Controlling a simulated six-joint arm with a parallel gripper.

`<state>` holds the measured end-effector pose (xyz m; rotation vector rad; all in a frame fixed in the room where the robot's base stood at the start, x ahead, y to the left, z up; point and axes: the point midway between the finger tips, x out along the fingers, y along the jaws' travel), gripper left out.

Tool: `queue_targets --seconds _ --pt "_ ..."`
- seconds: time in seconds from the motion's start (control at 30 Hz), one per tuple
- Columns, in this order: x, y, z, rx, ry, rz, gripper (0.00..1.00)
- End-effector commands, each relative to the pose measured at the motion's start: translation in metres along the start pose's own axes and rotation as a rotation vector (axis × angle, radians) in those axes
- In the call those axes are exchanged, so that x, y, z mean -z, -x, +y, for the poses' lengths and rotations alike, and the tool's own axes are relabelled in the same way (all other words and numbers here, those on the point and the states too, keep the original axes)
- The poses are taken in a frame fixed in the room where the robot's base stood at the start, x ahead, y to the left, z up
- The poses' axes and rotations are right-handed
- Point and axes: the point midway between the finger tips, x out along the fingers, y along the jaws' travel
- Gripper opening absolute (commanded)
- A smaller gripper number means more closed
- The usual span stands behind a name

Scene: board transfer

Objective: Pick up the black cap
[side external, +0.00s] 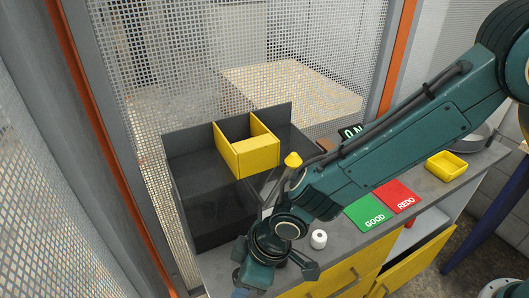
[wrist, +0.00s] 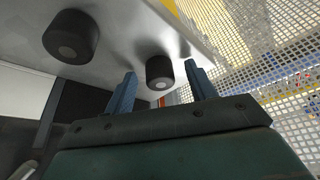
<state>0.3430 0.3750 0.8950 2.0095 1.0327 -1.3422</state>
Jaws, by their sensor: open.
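In the wrist view, a black cap (wrist: 160,73), a short cylinder with a paler round end, appears between the two blue fingers of my gripper (wrist: 160,68). The fingers are apart, and a gap shows on both sides of the cap. I cannot tell how deep it sits between them. A second, similar black cylinder (wrist: 70,37) is to the left, outside the fingers. In the side external view my gripper (side external: 262,278) is low at the bottom edge, by the front left of the bench. No black cap can be made out there.
The grey bench (side external: 345,237) carries a dark bin (side external: 205,205), a yellow box (side external: 250,160), a white roll (side external: 318,239), a green GOOD card (side external: 366,213), a red REDO card (side external: 397,196) and a yellow tray (side external: 446,166). Mesh fencing (side external: 150,80) stands behind. A yellow drawer (side external: 415,265) is open.

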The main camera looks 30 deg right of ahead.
Motion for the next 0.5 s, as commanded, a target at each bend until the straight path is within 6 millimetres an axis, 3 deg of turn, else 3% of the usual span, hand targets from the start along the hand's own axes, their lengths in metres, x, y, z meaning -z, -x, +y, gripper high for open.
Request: queue_targets --seconds 0.13,0.37,0.5 --pt "-0.0001 0.0002 0.0 0.0 0.0 0.0 0.56" --pt "-0.0001 0.0003 0.0 0.0 0.0 0.0 0.11" --pt "0.0 0.0003 0.0 0.0 0.0 0.0 0.08"
